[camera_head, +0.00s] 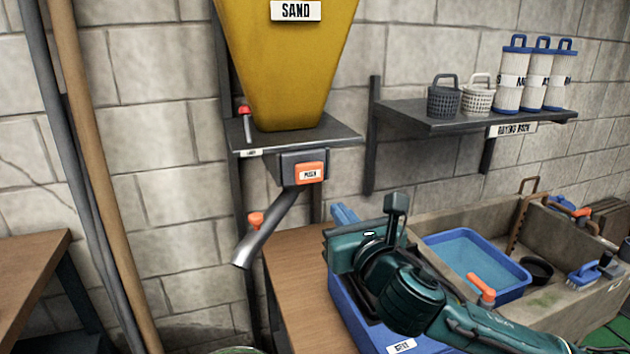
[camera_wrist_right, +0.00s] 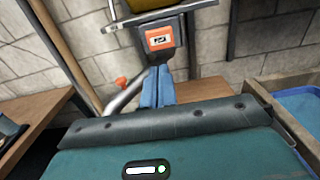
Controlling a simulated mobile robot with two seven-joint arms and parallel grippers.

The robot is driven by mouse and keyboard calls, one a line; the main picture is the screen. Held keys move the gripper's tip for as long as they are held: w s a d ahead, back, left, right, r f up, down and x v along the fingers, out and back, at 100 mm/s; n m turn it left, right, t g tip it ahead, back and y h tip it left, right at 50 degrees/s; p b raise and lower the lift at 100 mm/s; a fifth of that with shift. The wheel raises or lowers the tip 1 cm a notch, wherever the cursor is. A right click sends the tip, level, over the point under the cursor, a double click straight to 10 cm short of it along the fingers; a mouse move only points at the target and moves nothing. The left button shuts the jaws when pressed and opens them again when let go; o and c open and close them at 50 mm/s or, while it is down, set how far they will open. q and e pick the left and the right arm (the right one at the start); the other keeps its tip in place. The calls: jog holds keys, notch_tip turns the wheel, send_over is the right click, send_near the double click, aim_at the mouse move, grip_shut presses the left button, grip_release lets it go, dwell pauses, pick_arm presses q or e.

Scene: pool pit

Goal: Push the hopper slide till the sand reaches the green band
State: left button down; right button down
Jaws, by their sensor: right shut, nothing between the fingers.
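The yellow hopper (camera_head: 285,70) labelled SAND stands on a wall shelf. Under it is a grey slide housing with an orange PUSH face (camera_head: 310,172), which also shows in the right wrist view (camera_wrist_right: 159,39). A grey metal spout (camera_head: 262,232) with an orange knob slants down to the left. No sand is seen flowing. A curved rim (camera_head: 240,350) just shows at the bottom edge below the spout; its contents and any green band are hidden. My right gripper (camera_head: 343,214) is shut and empty, its blue fingers (camera_wrist_right: 158,86) below and in front of the PUSH face, apart from it. My left gripper is out of view.
A wooden bench (camera_head: 290,290) lies under the spout, with a blue bin (camera_head: 350,312) on it, partly behind my right arm. A stone sink (camera_head: 450,215) with a blue tub (camera_head: 475,240) is at right. Poles (camera_head: 95,170) lean at left. A shelf (camera_head: 440,122) holds baskets and filters.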

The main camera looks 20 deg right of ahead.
aim_at(310, 172)
jog(key=w, duration=1.2)
jog(key=shift+w+a+p, duration=0.25)
jog(key=shift+w+p, duration=0.15)
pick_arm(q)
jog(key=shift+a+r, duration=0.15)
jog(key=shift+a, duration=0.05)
pick_arm(e)
jog(key=shift+w, duration=0.45)
jog(key=shift+w+r+p, duration=0.15)
jog(key=shift+w+p, duration=0.05)
jog(key=shift+p, duration=0.1)
jog(key=shift+w+r+p, duration=0.25)
jog(key=shift+w+p, duration=0.25)
jog(key=shift+p, duration=0.05)
jog(key=w, duration=0.3)
jog(key=shift+w+a+f+p, duration=0.1)
jog(key=shift+w+f+p, duration=0.2)
jog(key=shift+f+p, duration=0.1)
jog(key=shift+w+r, duration=0.1)
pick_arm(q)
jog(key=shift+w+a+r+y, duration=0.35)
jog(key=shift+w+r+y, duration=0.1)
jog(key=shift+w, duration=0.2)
pick_arm(e)
jog(key=shift+r, duration=0.1)
